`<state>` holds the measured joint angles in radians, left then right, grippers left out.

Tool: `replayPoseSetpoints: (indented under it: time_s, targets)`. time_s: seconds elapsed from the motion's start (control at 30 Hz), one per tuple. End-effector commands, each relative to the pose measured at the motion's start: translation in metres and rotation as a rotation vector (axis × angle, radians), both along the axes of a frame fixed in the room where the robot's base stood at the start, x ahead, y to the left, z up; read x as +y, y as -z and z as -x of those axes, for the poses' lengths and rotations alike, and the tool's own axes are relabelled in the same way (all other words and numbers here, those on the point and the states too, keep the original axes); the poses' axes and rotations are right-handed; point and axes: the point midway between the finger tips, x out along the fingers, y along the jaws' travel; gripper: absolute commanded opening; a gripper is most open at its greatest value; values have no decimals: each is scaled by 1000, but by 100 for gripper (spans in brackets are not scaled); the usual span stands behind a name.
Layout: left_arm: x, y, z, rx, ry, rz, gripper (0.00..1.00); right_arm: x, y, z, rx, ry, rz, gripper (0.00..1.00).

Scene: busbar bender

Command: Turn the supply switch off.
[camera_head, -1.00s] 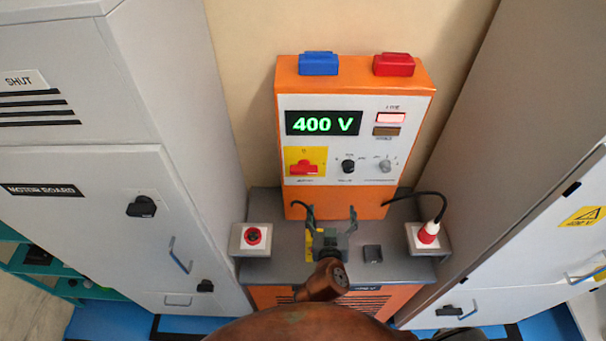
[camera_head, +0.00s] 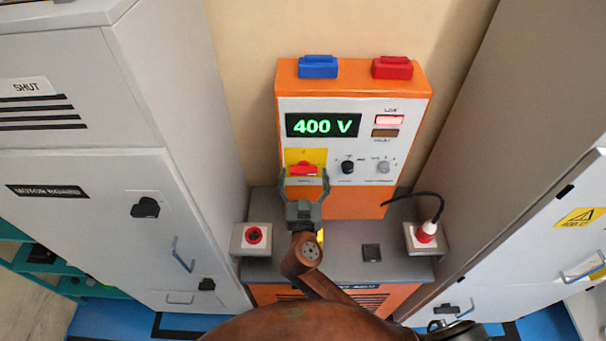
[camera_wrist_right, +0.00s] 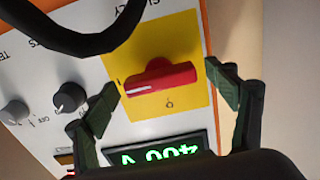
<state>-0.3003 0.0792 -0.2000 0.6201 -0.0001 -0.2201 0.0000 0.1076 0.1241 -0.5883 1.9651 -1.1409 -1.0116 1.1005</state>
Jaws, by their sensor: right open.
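The supply switch (camera_head: 303,168) is a red handle on a yellow plate, low on the left of the orange panel's white face. Its handle lies crosswise, and it also shows in the right wrist view (camera_wrist_right: 160,80), where an O mark sits below it and a small mark at its left end. My right gripper (camera_head: 305,180) is open in front of the switch. In the wrist view its fingers stand apart to either side of the handle, with no clear contact. My left gripper is not in view.
The display (camera_head: 322,125) reads 400 V and the red lamp (camera_head: 389,120) is lit. A black knob (camera_head: 348,167) and a grey knob (camera_head: 383,167) sit right of the switch. A black cable loop (camera_wrist_right: 75,30) crosses the wrist view. Grey cabinets flank the panel.

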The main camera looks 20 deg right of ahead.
Motion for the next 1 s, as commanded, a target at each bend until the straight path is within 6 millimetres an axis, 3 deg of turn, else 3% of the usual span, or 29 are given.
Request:
replayPoseSetpoints:
  time_s: [0.2,0.8,1.0]
  targets:
    - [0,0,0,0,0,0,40,0,0,0,0,0,0,78]
    - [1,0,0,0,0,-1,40,0,0,0,1,0,0,37]
    - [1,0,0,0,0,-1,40,1,0,0,5,-2,12,37]
